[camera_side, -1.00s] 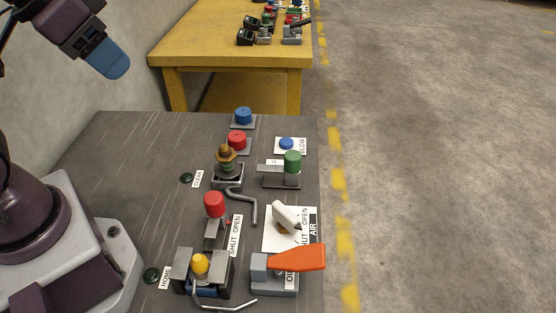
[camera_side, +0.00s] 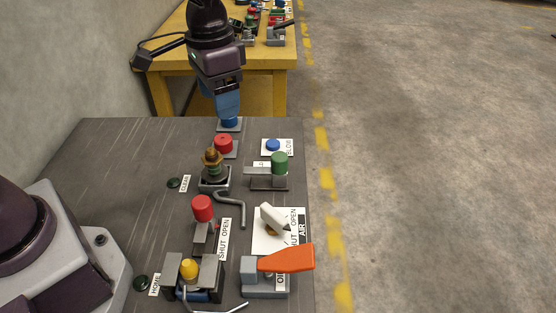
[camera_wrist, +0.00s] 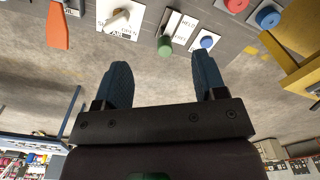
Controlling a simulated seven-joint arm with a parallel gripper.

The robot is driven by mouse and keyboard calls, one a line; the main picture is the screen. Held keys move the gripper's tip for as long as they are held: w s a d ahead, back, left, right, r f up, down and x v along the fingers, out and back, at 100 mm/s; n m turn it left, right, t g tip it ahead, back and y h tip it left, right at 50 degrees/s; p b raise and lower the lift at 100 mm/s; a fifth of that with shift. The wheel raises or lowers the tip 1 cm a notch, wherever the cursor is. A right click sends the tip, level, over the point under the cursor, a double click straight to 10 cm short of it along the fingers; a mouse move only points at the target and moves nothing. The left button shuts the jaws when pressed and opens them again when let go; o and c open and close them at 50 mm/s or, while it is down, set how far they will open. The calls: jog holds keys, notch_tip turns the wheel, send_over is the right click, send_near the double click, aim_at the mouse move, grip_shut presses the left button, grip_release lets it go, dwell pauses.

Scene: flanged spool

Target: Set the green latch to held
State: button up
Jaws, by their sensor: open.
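The green latch (camera_side: 279,163) is a green upright knob on a grey slotted bracket at the right edge of the dark bench in the side view. In the wrist view the green knob (camera_wrist: 165,46) shows beside a white label reading HELD near one end and FREE near the other; I cannot tell its exact slot position.
Near the latch are a blue button (camera_side: 273,145), a red knob (camera_side: 223,143) and a brass-topped spool fitting (camera_side: 212,162). A white air handle (camera_side: 272,217) and an orange lever (camera_side: 286,259) stand nearer. A yellow table (camera_side: 270,62) stands behind. Bare floor lies right.

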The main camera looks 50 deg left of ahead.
jog(key=m, duration=0.2)
send_over(255, 170)
jog(key=d, duration=0.3)
notch_tip(255, 170, down, 7)
jog(key=w+m, duration=0.1)
jog(key=w, duration=0.3)
jog(key=f, duration=1.2)
jog(key=shift+s+d+f, duration=0.2)
jog(key=shift+d+f, duration=0.05)
jog(key=shift+f, duration=0.1)
grip_shut()
jog(key=shift+s+a, duration=1.75)
jog(key=shift+a, duration=0.05)
jog(key=shift+c, duration=0.4)
grip_release()
jog(key=shift+o, duration=0.4)
